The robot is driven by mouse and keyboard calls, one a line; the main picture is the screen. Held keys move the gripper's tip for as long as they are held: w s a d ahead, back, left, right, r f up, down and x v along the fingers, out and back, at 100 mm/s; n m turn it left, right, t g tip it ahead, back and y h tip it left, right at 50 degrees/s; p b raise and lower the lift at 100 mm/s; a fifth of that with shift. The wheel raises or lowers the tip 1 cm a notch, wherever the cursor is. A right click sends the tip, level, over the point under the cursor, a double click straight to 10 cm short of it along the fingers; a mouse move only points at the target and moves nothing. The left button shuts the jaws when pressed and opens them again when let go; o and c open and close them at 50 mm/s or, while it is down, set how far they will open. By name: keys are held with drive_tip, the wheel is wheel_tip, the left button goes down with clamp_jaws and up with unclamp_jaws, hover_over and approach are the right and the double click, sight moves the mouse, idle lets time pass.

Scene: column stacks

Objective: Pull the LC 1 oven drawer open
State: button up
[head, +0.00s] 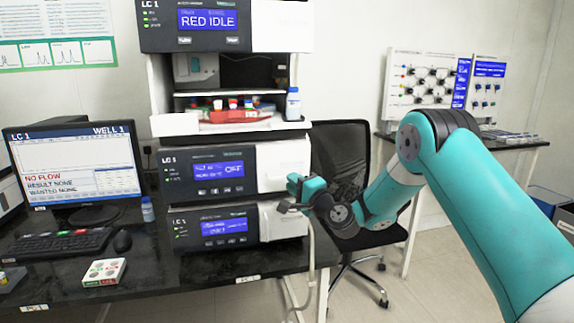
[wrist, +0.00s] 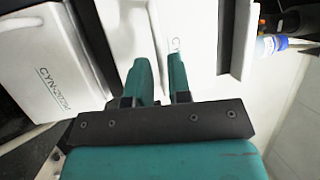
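The LC 1 stack (head: 190,215) stands on the black bench. Its middle module (head: 207,171) has a blue screen that seems to read OFF and a white front panel (head: 283,165) at its right. A lower module (head: 210,228) has a similar panel; I cannot read which is the oven, and no drawer stands out. My gripper (head: 290,195) is in front of the right side of these two modules. In the wrist view, its two teal fingers (wrist: 161,75) are apart with a narrow empty gap, pointing at a white panel (wrist: 195,25) with partly hidden lettering. Contact is unclear.
Above is a tray (head: 233,126) of coloured-cap bottles, with a blue-capped bottle (head: 293,104) at its right. A monitor (head: 77,165) and keyboard (head: 55,245) are at left. A black chair (head: 340,150) stands close behind my gripper. A tube hangs beside the bench edge.

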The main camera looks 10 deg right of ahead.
drive_tip(key=shift+p+x, duration=0.5)
drive_tip(key=shift+x, duration=1.3)
clamp_jaws()
drive_tip(key=shift+s+d, duration=0.1)
